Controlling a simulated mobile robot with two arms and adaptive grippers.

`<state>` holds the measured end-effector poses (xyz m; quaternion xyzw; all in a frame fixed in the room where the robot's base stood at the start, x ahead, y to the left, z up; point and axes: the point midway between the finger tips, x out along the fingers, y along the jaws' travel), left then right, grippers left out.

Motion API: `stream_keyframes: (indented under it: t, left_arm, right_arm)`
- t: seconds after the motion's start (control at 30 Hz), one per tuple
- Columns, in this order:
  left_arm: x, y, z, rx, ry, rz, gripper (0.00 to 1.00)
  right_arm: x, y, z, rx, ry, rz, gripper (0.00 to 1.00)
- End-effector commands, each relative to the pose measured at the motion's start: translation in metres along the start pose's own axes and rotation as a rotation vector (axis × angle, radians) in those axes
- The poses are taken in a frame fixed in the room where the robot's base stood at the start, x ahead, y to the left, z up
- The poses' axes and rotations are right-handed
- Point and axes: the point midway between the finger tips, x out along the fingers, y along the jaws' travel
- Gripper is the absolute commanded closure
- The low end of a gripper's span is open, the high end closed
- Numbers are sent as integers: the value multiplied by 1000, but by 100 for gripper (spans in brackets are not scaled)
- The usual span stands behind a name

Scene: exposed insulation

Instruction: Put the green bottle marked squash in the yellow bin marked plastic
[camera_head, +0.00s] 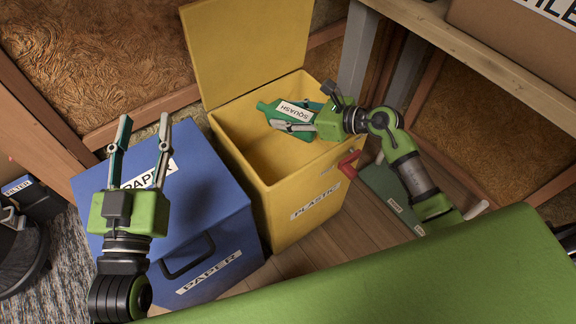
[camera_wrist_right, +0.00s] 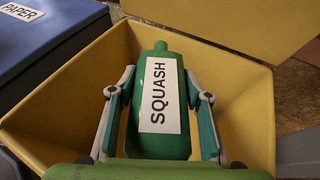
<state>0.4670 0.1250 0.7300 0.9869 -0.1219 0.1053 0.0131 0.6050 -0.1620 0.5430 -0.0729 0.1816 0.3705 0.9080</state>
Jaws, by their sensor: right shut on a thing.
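The green bottle (camera_head: 283,119) has a white label reading SQUASH. My right gripper (camera_head: 296,117) is shut on it and holds it over the open mouth of the yellow bin (camera_head: 258,171) marked PLASTIC. In the right wrist view, the bottle (camera_wrist_right: 158,72) lies between the two fingers of my right gripper (camera_wrist_right: 158,92), with the bin walls (camera_wrist_right: 250,92) around it. The bin's lid (camera_head: 250,45) stands open at the back. My left gripper (camera_head: 139,122) is open and empty, above the blue bin.
A closed blue bin (camera_head: 207,215) marked PAPER stands left of the yellow bin. A wooden shelf (camera_head: 480,58) with a cardboard box (camera_head: 515,30) is at upper right. A green object (camera_head: 385,190) with a red part lies right of the yellow bin. A dark container (camera_head: 35,200) is at far left.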

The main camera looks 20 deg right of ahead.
Motion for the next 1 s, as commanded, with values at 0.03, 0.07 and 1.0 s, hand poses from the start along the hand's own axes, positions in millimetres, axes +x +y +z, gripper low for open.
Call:
stream_keyframes:
  t: [0.03, 0.07, 1.0]
  left_arm:
    - [0, 0, 0, 0, 0, 0, 60]
    - [0, 0, 0, 0, 0, 0, 60]
    - [0, 0, 0, 0, -1, 0, 60]
  right_arm:
    - [0, 0, 0, 0, 0, 0, 47]
    - [0, 0, 0, 0, 0, 0, 40]
    - [-98, 0, -2, 0, 4, 0, 35]
